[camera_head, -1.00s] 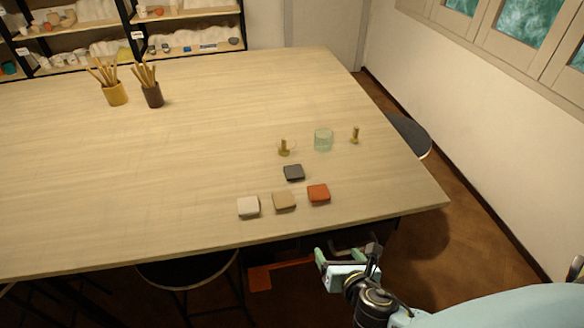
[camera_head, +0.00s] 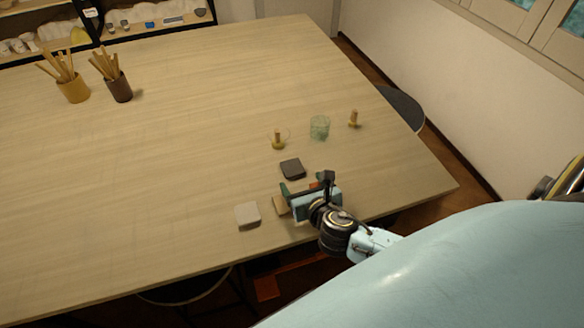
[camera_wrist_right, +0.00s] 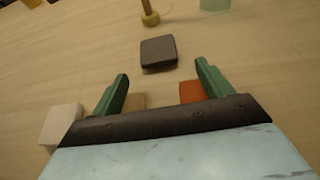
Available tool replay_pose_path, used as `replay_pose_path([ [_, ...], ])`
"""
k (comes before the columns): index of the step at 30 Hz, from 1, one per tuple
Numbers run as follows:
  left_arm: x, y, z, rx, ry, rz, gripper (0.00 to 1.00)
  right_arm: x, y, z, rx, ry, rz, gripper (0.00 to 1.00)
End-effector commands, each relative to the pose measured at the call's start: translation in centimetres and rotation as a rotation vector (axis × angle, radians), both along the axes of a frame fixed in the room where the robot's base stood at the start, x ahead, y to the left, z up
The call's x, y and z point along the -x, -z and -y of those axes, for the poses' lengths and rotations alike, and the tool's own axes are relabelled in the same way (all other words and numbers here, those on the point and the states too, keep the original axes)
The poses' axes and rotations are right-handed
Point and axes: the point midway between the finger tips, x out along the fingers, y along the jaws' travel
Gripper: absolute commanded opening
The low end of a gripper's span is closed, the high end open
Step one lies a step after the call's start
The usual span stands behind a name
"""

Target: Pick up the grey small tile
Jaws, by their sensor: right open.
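The grey small tile (camera_head: 292,169) lies flat on the table, behind the row of other tiles. In the right wrist view the grey tile (camera_wrist_right: 158,53) is ahead of the fingertips, roughly between their lines and apart from them. My right gripper (camera_head: 304,186) is open and empty, above the tan and orange tiles and just in front of the grey one. Its two green fingers also show in the right wrist view (camera_wrist_right: 162,70). My left gripper is not in view.
A white tile (camera_head: 247,215) lies left of my gripper. The tan tile (camera_head: 281,205) and orange tile (camera_wrist_right: 192,92) are partly hidden by it. Behind the grey tile stand a brass-coloured piece (camera_head: 278,140), a glass (camera_head: 320,127) and another brass-coloured piece (camera_head: 353,120).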

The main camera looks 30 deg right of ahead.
Motion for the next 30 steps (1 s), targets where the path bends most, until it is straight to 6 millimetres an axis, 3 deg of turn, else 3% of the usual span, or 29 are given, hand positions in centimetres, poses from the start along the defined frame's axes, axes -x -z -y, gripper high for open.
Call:
replay_pose_path([
  [5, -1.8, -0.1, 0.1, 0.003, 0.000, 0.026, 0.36, -1.2, 0.1, 0.2, 0.001, 0.001, 0.002, 0.78],
  [9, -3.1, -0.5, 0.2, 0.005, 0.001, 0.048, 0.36, -3.5, 0.2, 0.6, -0.001, 0.002, 0.002, 0.78],
  [15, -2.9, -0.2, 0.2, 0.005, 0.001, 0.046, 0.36, -5.3, 1.2, 1.0, 0.000, 0.000, -0.001, 0.78],
  [23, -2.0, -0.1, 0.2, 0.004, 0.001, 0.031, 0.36, -5.5, 1.3, 1.0, 0.000, 0.000, -0.001, 0.78],
  [30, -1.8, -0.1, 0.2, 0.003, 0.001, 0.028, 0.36, -5.5, 1.3, 1.0, 0.000, 0.000, -0.001, 0.48],
])
